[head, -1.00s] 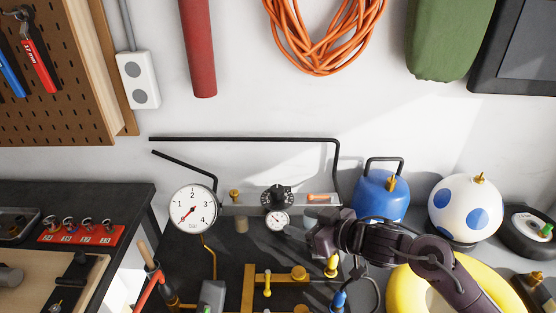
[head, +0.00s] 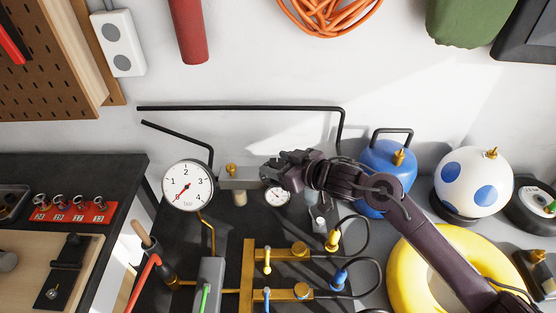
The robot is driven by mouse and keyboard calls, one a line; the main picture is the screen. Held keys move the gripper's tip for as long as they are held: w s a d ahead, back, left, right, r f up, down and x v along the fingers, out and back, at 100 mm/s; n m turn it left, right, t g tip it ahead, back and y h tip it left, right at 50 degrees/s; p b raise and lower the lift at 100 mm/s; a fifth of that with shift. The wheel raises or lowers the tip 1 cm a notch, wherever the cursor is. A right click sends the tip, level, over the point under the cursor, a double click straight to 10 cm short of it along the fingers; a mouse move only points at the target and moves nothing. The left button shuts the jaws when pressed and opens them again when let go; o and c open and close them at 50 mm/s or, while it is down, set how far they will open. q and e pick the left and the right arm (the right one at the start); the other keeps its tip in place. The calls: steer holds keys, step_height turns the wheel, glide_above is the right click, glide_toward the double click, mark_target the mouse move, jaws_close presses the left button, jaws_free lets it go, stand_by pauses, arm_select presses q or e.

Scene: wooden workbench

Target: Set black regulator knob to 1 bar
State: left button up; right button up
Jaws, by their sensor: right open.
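The black regulator knob is mostly hidden behind my right gripper (head: 276,172), which is at the knob's place on the grey regulator block (head: 238,180). The gripper comes in from the right and is open; I cannot tell whether its fingers touch the knob. A small white dial (head: 277,196) sits just below the gripper. The large white gauge (head: 188,186), marked 1 to 4, stands to the left. Its red needle points down-left, below the 1, near the bottom of the scale. My left gripper is not in view.
A blue tank (head: 384,180), a spotted white ball (head: 473,180) and a yellow ring (head: 405,265) are at right. A black pipe (head: 240,108) runs along the wall behind.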

steer(key=shift+a, duration=0.1)
steer(key=shift+c, duration=0.5)
steer(key=c, duration=0.9)
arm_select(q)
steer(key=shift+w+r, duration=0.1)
arm_select(e)
steer(key=shift+o, duration=0.2)
